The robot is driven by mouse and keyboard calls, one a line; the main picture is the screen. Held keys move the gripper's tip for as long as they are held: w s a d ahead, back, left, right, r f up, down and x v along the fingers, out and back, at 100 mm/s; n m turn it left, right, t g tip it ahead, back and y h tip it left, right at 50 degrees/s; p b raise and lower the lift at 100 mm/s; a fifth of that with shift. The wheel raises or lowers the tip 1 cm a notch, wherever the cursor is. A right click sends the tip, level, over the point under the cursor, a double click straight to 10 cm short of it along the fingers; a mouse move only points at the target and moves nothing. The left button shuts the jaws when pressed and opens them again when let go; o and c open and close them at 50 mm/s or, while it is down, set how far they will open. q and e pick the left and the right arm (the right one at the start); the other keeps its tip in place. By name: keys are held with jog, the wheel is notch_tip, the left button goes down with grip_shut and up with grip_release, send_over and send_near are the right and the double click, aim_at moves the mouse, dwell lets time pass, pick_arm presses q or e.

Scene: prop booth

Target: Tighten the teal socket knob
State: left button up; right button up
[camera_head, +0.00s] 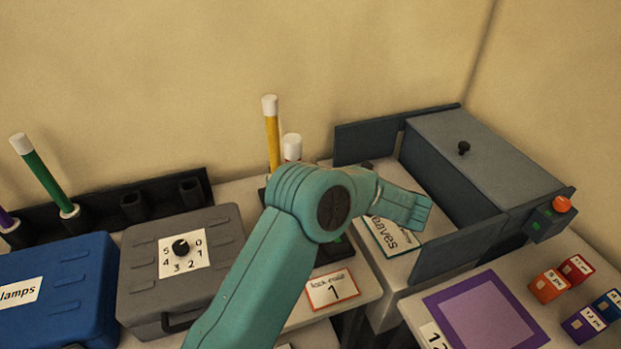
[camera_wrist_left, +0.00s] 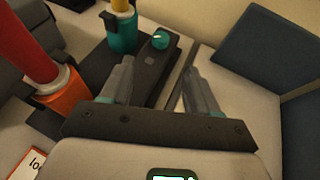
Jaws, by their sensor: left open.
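The teal knob (camera_wrist_left: 160,40) sits on top of a dark block beside the teal socket (camera_wrist_left: 122,38), which holds a yellow rod (camera_wrist_left: 122,6). The rod also shows in the head view (camera_head: 272,140); there my left arm hides the teal socket and knob. My left gripper (camera_wrist_left: 158,68) is open, with nothing between its fingers. In the left wrist view, the knob appears just beyond the fingertips, between their lines, apart from both fingers. In the head view the fingers cannot be made out behind my arm. My right gripper is not in view.
An orange socket (camera_wrist_left: 62,92) with a red rod stands to the left in the wrist view. A grey case (camera_head: 180,290) with a dial and a blue case (camera_head: 60,295) stand left. A dark grey open-sided box (camera_head: 490,165) stands right, near a purple mat (camera_head: 440,308) and small blocks.

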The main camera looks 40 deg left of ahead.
pick_arm(q)
jog(key=p+x, duration=0.1)
jog(key=x, duration=0.5)
jog(key=p+x, duration=0.1)
jog(key=x, duration=0.6)
jog(key=shift+w+a+f, duration=0.1)
jog(key=shift+w, duration=0.15)
jog(key=shift+a, duration=0.2)
jog(key=shift+f, duration=0.1)
jog(key=c, duration=1)
jog(key=m+t+b, duration=0.2)
jog(key=t+b, duration=0.1)
jog(key=shift+s+a+f+m+h+b, duration=0.15)
jog(key=shift+m+h+b, duration=0.15)
jog(key=shift+c, duration=0.2)
jog(key=shift+t, duration=0.4)
jog(key=shift+r+m, duration=0.25)
jog(key=shift+m, duration=0.05)
